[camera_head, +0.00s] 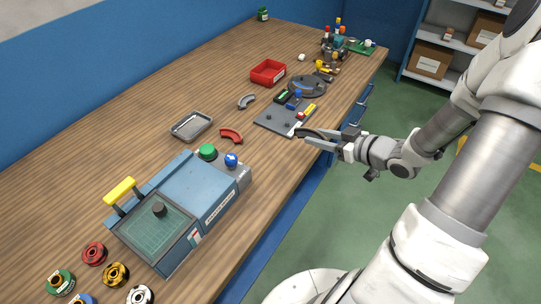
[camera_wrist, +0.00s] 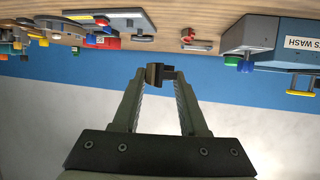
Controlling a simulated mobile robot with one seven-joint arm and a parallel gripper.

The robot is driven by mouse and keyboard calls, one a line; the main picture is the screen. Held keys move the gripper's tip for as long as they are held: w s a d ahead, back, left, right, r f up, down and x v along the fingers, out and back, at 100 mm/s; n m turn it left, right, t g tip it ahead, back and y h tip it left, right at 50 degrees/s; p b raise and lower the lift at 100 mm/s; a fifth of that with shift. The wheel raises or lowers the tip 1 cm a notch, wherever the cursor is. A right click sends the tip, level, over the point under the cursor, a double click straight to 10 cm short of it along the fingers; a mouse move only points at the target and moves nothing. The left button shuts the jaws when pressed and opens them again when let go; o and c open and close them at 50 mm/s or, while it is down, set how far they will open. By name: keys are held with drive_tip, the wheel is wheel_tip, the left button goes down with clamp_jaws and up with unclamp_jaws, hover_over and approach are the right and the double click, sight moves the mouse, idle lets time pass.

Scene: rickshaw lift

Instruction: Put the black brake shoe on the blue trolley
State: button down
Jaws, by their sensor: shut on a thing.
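My gripper (camera_head: 308,133) is beyond the front edge of the bench, past the grey fixture board, with its fingers pointing left. It is shut on the black brake shoe (camera_head: 311,130), a small dark curved piece at the fingertips. In the wrist view the brake shoe (camera_wrist: 155,75) sits between the two fingertips (camera_wrist: 158,78), clear of the surfaces behind it. A blue trolley cannot be made out with certainty; blue parts (camera_head: 357,107) show below the bench's front edge behind my gripper.
The wooden bench (camera_head: 130,127) holds a blue parts washer (camera_head: 195,185), a metal tray (camera_head: 191,126), a red bin (camera_head: 268,72), a red shoe (camera_head: 231,136), a grey shoe (camera_head: 247,101) and a fixture board (camera_head: 282,119). Green floor (camera_head: 335,215) is open beside the bench. Shelves (camera_head: 440,45) stand behind.

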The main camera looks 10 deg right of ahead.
drive_tip(key=shift+s, duration=0.1)
drive_tip(key=b, duration=0.3)
hover_over(276, 160)
wheel_tip(276, 160, down, 7)
drive_tip(key=shift+f, duration=0.15)
drive_tip(key=shift+f+b, duration=0.35)
drive_tip(key=shift+f, duration=1.3)
drive_tip(key=shift+f+b, duration=0.3)
drive_tip(key=shift+f, duration=0.05)
drive_tip(key=shift+c, duration=2.2)
unclamp_jaws()
drive_tip(key=shift+r, duration=0.1)
